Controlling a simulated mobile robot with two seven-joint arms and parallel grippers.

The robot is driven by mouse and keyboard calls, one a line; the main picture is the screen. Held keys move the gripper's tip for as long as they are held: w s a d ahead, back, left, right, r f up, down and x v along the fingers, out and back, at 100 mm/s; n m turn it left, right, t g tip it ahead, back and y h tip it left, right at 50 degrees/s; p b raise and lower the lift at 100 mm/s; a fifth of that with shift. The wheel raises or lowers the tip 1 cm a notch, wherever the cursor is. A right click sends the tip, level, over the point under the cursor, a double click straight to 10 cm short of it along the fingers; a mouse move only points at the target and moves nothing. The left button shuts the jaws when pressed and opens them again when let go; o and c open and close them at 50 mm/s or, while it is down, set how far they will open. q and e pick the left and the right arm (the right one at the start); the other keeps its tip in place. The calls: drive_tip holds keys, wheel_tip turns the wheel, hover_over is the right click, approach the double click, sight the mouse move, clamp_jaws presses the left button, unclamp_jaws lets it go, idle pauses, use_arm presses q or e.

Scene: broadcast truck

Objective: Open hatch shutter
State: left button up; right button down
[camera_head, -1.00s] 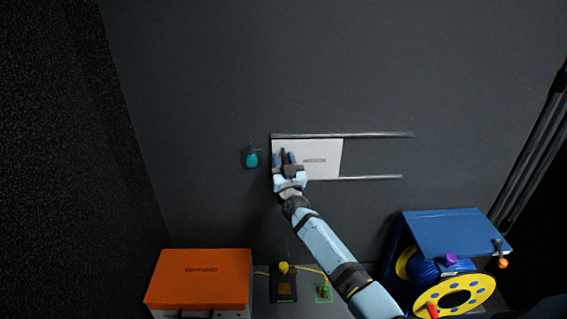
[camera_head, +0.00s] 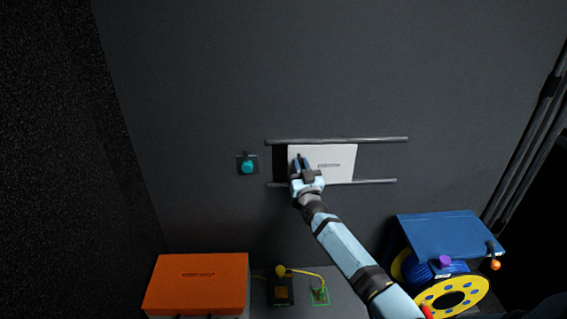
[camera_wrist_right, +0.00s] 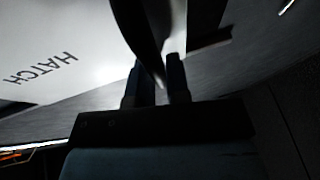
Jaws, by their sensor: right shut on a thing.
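The hatch shutter (camera_head: 335,165) is a white panel between two horizontal rails on the dark wall. A dark gap (camera_head: 280,163) shows at its left, between the panel's left edge and the left end of the rails. My right gripper (camera_head: 300,163) is at the left part of the panel, shut on its dark handle. The right wrist view shows the handle (camera_wrist_right: 150,45) between the two fingers (camera_wrist_right: 155,80) and the panel with its lettering (camera_wrist_right: 40,70). The handle is largely hidden by the gripper in the head view. My left gripper is not in view.
A teal knob (camera_head: 247,167) is on the wall left of the rails. Below are an orange case (camera_head: 198,285), a small box with a yellow knob (camera_head: 281,290), and a yellow cable reel (camera_head: 455,298) under a blue cover (camera_head: 437,232). The rails are clear right of the panel.

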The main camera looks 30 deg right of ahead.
sight(339, 154)
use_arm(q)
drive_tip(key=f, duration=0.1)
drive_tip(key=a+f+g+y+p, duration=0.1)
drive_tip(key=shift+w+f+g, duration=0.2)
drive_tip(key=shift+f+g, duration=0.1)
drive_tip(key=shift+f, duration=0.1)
use_arm(e)
drive_tip(key=s+d, duration=0.2)
drive_tip(key=d, duration=0.2)
drive_tip(key=s+d, duration=0.2)
drive_tip(key=d, duration=0.2)
drive_tip(key=s+d, duration=0.2)
drive_tip(key=d, duration=0.2)
drive_tip(key=shift+f, duration=0.15)
drive_tip(key=c, duration=1.2)
unclamp_jaws()
drive_tip(key=shift+s+p, duration=0.15)
drive_tip(key=shift+p, duration=0.2)
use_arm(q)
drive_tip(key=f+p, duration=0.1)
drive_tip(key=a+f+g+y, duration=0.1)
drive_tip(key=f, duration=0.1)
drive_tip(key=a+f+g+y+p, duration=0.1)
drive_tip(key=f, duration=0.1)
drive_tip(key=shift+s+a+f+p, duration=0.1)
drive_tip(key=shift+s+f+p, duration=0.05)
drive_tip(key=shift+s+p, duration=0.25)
use_arm(e)
drive_tip(key=v, duration=1.3)
drive_tip(key=shift+s, duration=0.25)
